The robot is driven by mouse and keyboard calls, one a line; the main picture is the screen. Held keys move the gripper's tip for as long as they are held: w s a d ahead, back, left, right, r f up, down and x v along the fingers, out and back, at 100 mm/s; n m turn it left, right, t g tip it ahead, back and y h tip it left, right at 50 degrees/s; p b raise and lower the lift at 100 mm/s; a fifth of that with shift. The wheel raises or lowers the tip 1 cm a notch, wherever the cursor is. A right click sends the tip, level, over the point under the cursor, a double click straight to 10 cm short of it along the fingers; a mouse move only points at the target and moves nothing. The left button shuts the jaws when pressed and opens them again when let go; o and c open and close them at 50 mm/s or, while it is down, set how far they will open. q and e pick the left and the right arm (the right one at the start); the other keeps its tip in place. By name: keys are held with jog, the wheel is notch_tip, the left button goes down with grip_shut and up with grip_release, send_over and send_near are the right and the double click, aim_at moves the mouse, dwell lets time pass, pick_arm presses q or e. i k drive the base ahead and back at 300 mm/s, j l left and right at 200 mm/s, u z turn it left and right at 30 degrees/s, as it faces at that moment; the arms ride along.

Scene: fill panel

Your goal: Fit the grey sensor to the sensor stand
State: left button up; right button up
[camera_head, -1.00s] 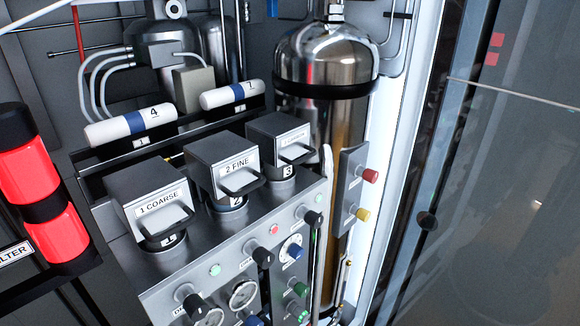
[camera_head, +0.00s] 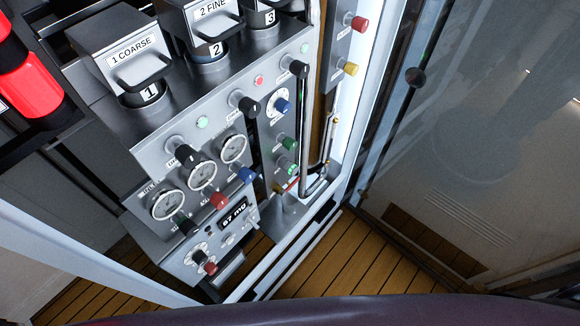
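I cannot pick out a grey sensor for certain in this view. A small grey base (camera_head: 287,212) stands low beside the panel, with a thin upright rod and a red-tipped piece near it; I cannot tell whether it is the sensor stand. Neither my left nor my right gripper is in view.
The grey panel (camera_head: 222,120) carries knobs, gauges and a display (camera_head: 234,212). Filter boxes marked 1 COARSE (camera_head: 122,52) and 2 FINE (camera_head: 203,20) sit on top. A red cylinder (camera_head: 32,85) is at left. Wooden floor (camera_head: 325,262) shows below; a glass pane (camera_head: 480,130) is at right.

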aim_at(289, 167)
jog(key=k, duration=0.6)
jog(key=z, duration=1.8)
jog(key=i+j+z, duration=0.2)
jog(key=i+z, duration=0.2)
jog(key=i+j+z, duration=0.6)
jog(key=z, duration=0.2)
jog(key=i+j, duration=0.15)
jog(key=j, duration=0.2)
jog(key=i+j, duration=0.15)
jog(key=j, duration=0.2)
jog(key=u, duration=1)
jog(key=k+u, duration=0.1)
jog(key=u, duration=0.4)
jog(key=j+u, duration=0.1)
jog(key=u, duration=0.9)
jog(key=j+u, duration=0.1)
jog(key=u, duration=0.9)
jog(key=j+u, duration=0.1)
jog(key=u, duration=0.4)
